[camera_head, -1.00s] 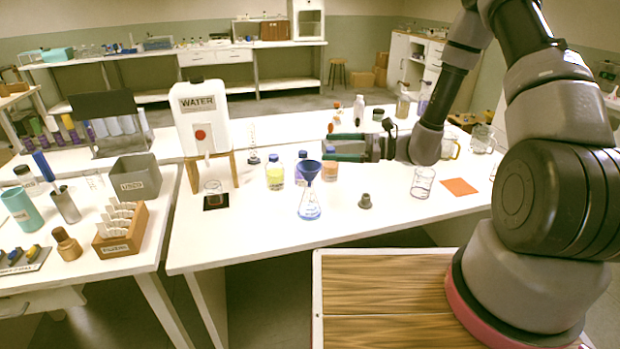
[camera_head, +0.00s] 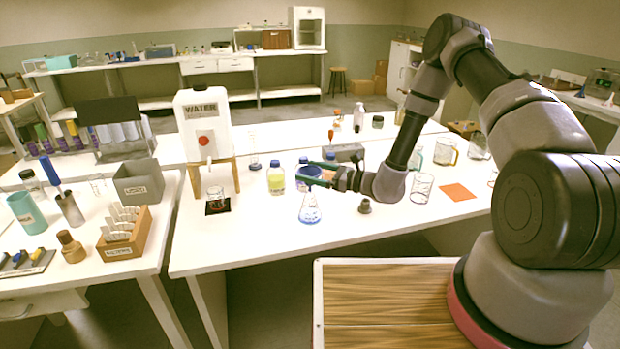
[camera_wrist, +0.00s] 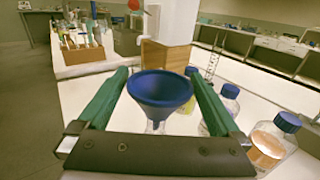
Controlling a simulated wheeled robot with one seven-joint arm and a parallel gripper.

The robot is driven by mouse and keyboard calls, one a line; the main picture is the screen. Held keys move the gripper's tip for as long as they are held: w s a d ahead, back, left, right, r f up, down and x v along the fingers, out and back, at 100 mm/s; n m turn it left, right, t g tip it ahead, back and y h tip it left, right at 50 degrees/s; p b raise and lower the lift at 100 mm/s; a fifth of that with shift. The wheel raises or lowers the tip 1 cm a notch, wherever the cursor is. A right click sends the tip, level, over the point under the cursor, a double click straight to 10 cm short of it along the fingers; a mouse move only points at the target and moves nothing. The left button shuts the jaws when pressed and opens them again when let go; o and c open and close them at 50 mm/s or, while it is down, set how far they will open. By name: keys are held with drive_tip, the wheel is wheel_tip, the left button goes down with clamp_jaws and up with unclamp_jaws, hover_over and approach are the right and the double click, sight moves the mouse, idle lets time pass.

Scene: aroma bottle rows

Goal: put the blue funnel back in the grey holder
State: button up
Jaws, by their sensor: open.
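The blue funnel (camera_wrist: 160,90) shows in the wrist view, its wide rim up and its stem over a clear flask. In the head view the funnel (camera_head: 309,171) is partly hidden by my gripper, above the conical flask with blue liquid (camera_head: 310,210). My gripper (camera_wrist: 158,73) is open, its two green fingers on either side of the funnel cone. Whether either finger touches it, I cannot tell.
Bottles with blue caps stand close by: a yellow one (camera_head: 276,181) and an orange one (camera_wrist: 268,145). An empty beaker (camera_head: 421,188) and an orange square (camera_head: 457,192) lie to the right. The white water tank (camera_head: 204,125) stands at left. The front table strip is mostly clear.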

sight(301, 169)
drive_tip(key=shift+x, duration=1.5)
drive_tip(key=c, duration=1)
drive_tip(key=shift+c, duration=0.2)
